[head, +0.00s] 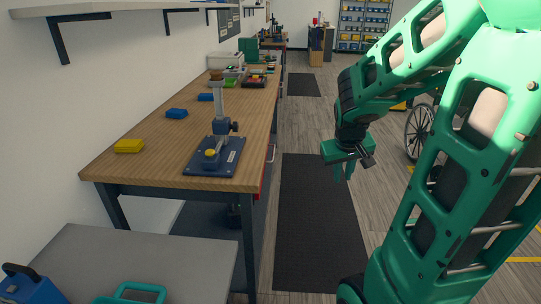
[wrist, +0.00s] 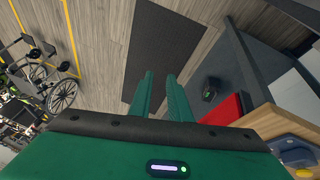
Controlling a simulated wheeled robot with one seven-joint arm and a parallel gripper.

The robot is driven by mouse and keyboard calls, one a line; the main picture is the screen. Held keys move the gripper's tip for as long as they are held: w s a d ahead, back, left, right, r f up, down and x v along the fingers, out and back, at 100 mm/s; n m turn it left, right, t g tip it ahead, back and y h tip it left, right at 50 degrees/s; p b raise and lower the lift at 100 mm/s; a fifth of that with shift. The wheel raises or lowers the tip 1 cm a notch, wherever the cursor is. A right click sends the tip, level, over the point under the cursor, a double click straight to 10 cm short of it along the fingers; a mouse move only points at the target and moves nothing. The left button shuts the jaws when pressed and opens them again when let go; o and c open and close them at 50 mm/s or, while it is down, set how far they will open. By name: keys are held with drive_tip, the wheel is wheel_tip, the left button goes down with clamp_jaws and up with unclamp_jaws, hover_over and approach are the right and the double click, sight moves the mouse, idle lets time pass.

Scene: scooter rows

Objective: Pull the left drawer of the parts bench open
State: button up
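The parts bench (head: 150,160) has a wooden top and dark legs. Its drawer side faces right and shows only edge-on. A thin red drawer front (head: 264,182) and a pale handle (head: 271,152) show below the top's right edge. The red drawer (wrist: 226,110) also shows in the wrist view, right of my fingers and partly hidden. I cannot tell which drawer is the left one. My gripper (head: 344,172) hangs above the floor, to the right of the bench and apart from it. Its green fingers (wrist: 159,82) stand apart with nothing between them.
A dark mat (head: 315,225) lies on the floor beside the bench. On the bench top stand a blue press fixture (head: 213,158), a yellow bin (head: 129,146) and blue bins (head: 176,113). A grey table (head: 135,255) stands at the front left. A wheelchair wheel (head: 418,132) stands right of my gripper.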

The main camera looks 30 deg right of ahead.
drive_tip(key=w+d+f+n+t+h, duration=0.1)
drive_tip(key=w+d+f+n+t, duration=0.15)
drive_tip(key=w, duration=0.65)
drive_tip(key=w+d+f+n+t+h, duration=0.1)
drive_tip(key=w+d+f+n+t, duration=0.15)
drive_tip(key=w, duration=0.65)
drive_tip(key=w+d+f+n+t+h, duration=0.1)
drive_tip(key=w+d+f+n+t, duration=0.15)
drive_tip(key=w, duration=0.75)
drive_tip(key=w+a+f+n+t+y, duration=0.2)
drive_tip(key=w+a+f+n+t, duration=0.4)
drive_tip(key=a+f+t, duration=0.4)
drive_tip(key=shift+g, duration=0.35)
drive_tip(key=x, duration=0.3)
drive_tip(key=d+x, duration=0.1)
drive_tip(key=x, duration=0.3)
drive_tip(key=d+f+x, duration=0.1)
drive_tip(key=x, duration=0.2)
drive_tip(key=shift+w+d, duration=0.15)
drive_tip(key=shift+d, duration=0.05)
